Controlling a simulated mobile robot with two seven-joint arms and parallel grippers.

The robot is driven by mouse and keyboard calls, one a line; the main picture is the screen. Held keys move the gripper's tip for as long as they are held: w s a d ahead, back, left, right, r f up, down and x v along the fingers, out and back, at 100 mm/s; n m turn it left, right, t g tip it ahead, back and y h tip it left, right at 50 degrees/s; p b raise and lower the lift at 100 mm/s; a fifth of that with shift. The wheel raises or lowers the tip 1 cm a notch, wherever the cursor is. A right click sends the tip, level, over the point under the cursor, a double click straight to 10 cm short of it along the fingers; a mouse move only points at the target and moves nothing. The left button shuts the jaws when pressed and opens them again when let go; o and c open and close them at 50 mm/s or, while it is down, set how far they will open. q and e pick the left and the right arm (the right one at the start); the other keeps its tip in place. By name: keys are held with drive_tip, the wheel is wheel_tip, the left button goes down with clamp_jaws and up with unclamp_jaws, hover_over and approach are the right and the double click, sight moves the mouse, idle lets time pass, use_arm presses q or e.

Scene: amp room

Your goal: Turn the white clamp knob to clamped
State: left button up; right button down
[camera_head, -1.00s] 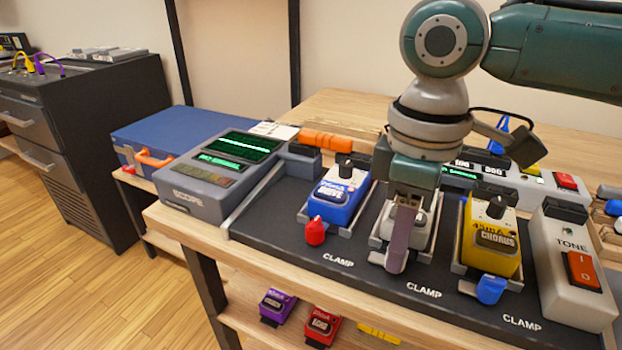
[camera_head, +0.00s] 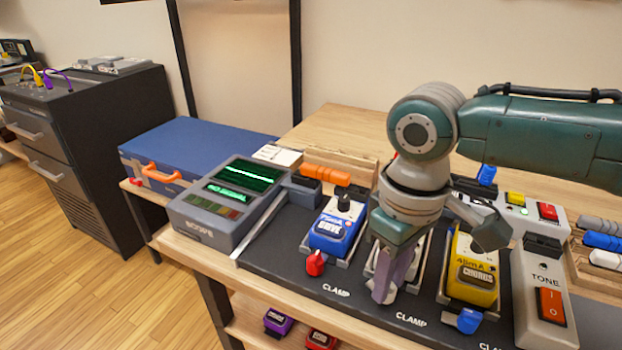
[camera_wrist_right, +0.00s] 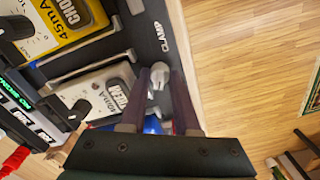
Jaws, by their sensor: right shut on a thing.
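The white clamp knob (camera_wrist_right: 157,78) shows in the right wrist view, between the fingers of my right gripper (camera_wrist_right: 165,80), at the front edge of the white pedal (camera_wrist_right: 98,92). My right gripper (camera_head: 384,292) is shut on it. In the head view the fingers are tilted and hide the knob and much of the white pedal (camera_head: 412,268). A "CLAMP" label (camera_head: 411,319) is printed on the dark board in front. My left gripper is not in view.
The blue pedal (camera_head: 334,230) with its red knob (camera_head: 316,263) stands to the left. The yellow pedal (camera_head: 472,266) with its blue knob (camera_head: 468,320) stands close to the right. A grey scope (camera_head: 215,215) and a white tone box (camera_head: 541,297) flank them.

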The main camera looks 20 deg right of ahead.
drive_tip(key=m+p, duration=0.2)
drive_tip(key=m, duration=0.1)
drive_tip(key=shift+r+p, duration=0.3)
drive_tip(key=shift+p, duration=0.05)
drive_tip(key=m+p, duration=0.2)
drive_tip(key=m, duration=0.1)
drive_tip(key=shift+f+m, duration=0.1)
drive_tip(key=shift+m, duration=0.2)
drive_tip(key=m+p, duration=0.2)
drive_tip(key=m, duration=0.1)
drive_tip(key=shift+f+m+p, duration=0.15)
drive_tip(key=shift+m+p, duration=0.3)
drive_tip(key=shift+m, duration=1.55)
